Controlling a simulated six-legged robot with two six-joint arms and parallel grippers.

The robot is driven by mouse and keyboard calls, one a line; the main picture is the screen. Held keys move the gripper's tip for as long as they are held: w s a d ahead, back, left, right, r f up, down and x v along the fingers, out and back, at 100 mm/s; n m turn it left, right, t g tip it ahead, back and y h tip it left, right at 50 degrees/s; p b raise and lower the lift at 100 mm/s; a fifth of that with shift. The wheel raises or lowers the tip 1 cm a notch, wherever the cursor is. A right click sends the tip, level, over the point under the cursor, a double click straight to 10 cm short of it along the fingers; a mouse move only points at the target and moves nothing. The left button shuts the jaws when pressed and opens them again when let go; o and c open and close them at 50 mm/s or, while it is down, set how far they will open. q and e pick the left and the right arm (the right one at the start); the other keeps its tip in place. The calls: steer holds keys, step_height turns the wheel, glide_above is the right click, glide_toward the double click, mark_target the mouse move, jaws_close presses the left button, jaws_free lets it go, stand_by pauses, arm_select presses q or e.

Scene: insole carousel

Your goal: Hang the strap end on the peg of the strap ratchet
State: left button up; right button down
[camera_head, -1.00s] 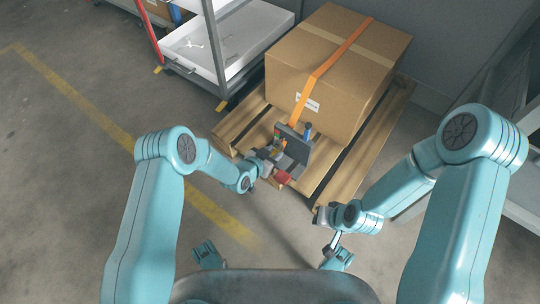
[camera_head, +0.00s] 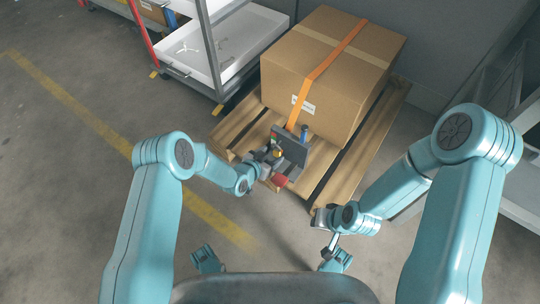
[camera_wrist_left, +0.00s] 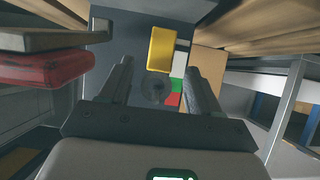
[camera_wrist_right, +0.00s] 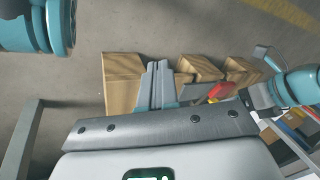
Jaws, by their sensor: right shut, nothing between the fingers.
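The orange strap (camera_head: 318,72) runs over the cardboard box and down its near face, to behind the dark plate (camera_head: 292,146) of the strap ratchet. Its lower end is hidden there. A blue upright piece (camera_head: 304,131) stands behind the plate. A red piece (camera_head: 280,180) shows below it and in the left wrist view (camera_wrist_left: 45,69). My left gripper (camera_head: 271,155) is open at the ratchet's near side. Its fingers (camera_wrist_left: 158,88) stand apart before a yellow block (camera_wrist_left: 162,48) and a dark round part. I cannot tell which part is the peg. My right gripper (camera_wrist_right: 160,72) is shut and empty, well short of the ratchet.
The cardboard box (camera_head: 310,85) stands on a wooden pallet (camera_head: 375,138), whose slat ends show in the right wrist view (camera_wrist_right: 125,75). A rack with white trays (camera_head: 240,45) is at the back left. Grey shelving is at the right. The floor at left is clear.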

arm_select(q)
steer(key=p+v, duration=0.7)
steer(key=v, duration=0.9)
arm_select(e)
steer(key=s+a+r+g, duration=0.1)
steer(key=s+r+g, duration=0.1)
steer(key=s+r, duration=0.3)
step_height(320, 180, up, 2)
steer(key=shift+r, duration=0.1)
arm_select(q)
steer(key=shift+r, duration=0.2)
step_height(320, 180, up, 3)
steer(key=w+a, duration=0.1)
steer(key=w, duration=0.1)
steer(key=s+a+n+g+y, duration=0.35)
steer(key=s+n+g, duration=0.6)
steer(key=s, duration=1.05)
step_height(320, 180, up, 32)
steer(key=s+p, duration=0.1)
steer(key=p, duration=3.2)
steer(key=shift+f, duration=0.2)
arm_select(e)
step_height(320, 180, up, 32)
steer(key=s+a, duration=0.1)
steer(key=shift+r+n+y, duration=0.25)
steer(key=shift+n+y, duration=0.05)
